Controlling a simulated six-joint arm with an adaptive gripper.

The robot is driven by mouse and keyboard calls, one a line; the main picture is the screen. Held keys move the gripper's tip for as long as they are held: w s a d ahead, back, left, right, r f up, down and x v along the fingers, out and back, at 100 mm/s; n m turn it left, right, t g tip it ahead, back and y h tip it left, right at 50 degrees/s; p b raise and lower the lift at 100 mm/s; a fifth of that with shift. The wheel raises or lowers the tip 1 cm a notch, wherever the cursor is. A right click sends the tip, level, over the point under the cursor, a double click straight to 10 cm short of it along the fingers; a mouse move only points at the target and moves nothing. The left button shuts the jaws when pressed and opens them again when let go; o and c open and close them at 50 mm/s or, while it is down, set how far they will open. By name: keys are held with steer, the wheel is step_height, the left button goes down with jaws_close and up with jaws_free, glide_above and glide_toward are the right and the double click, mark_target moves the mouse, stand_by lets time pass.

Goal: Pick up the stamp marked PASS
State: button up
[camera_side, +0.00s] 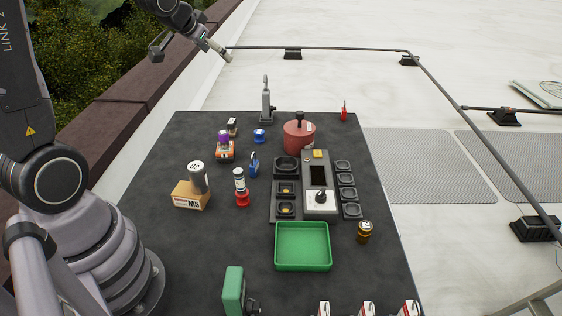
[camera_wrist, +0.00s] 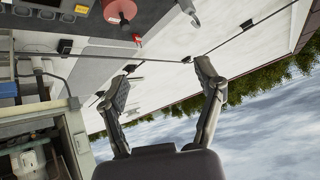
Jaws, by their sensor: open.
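No PASS marking can be read in either view, so I cannot tell which thing is the stamp. Small upright things on the dark mat include a white, black and red piece (camera_side: 241,187) and an orange piece with a purple top (camera_side: 225,150). Several red-and-white labelled pieces (camera_side: 368,308) are cut off at the bottom edge. My gripper (camera_side: 190,50) is high at the top left of the side view, beyond the mat's far edge and away from everything on it. Its fingers are spread and empty in the wrist view (camera_wrist: 155,78).
The dark mat (camera_side: 150,215) holds a green tray (camera_side: 303,267), a grey device with dark cups (camera_side: 318,175), a red canister (camera_side: 296,136), an M5 box (camera_side: 187,201) and a grey upright tool (camera_side: 267,105). A pipe rail (camera_side: 350,49) runs behind. The mat's left front is mostly clear.

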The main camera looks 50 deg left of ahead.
steer(key=w+a+f+t, duration=0.2)
steer(key=w+a+f, duration=0.4)
steer(key=a+f, duration=0.5)
steer(key=n+t, duration=0.2)
glide_toward(229, 122)
steer(key=shift+t+y, duration=0.3)
steer(key=shift+y, duration=0.1)
steer(key=x, duration=0.6)
steer(key=shift+d, duration=0.35)
steer(key=shift+f+x, duration=0.15)
steer(key=shift+x, duration=1.2)
steer(key=shift+f+x, duration=0.1)
steer(key=shift+x, duration=1.25)
steer(key=shift+s+a, duration=0.1)
steer(key=shift+s, duration=0.1)
jaws_close()
